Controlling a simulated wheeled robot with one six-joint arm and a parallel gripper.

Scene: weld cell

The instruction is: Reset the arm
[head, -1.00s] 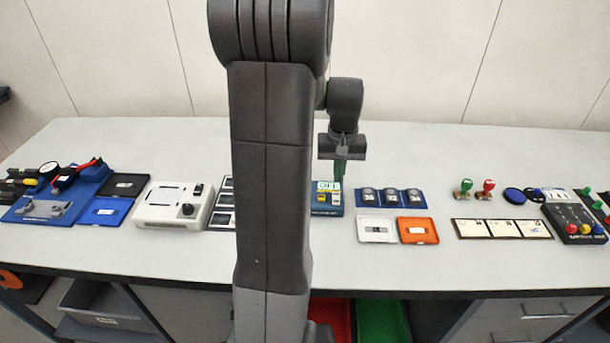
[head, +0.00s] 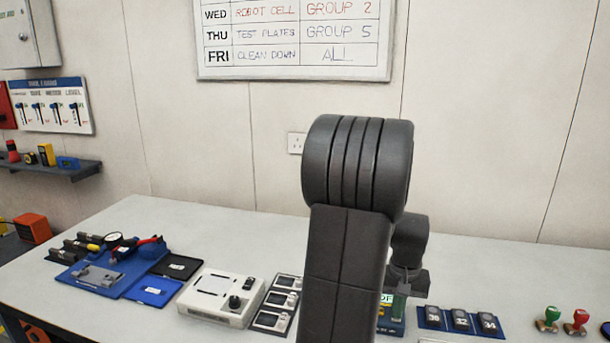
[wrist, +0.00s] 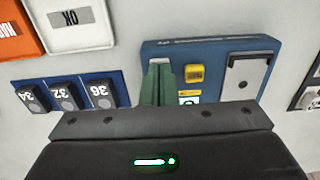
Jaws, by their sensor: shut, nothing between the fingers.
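My arm stands upright in the head view, with my gripper (head: 402,290) hanging at its far side over the bench (head: 150,209). The fingertips are hidden there. In the wrist view my gripper's green fingers (wrist: 162,70) are together and empty. They point at a blue device (wrist: 215,52) with a yellow button and a grey plate. I cannot tell whether the fingertips touch it. The blue device (head: 392,326) shows partly behind my arm in the head view.
A blue rack of numbered blocks (head: 461,338) is right of my gripper; stamps (head: 547,318) stand farther right. A white device (head: 214,310) and a blue fixture board (head: 95,273) are left. A whiteboard (head: 290,72) hangs on the wall behind.

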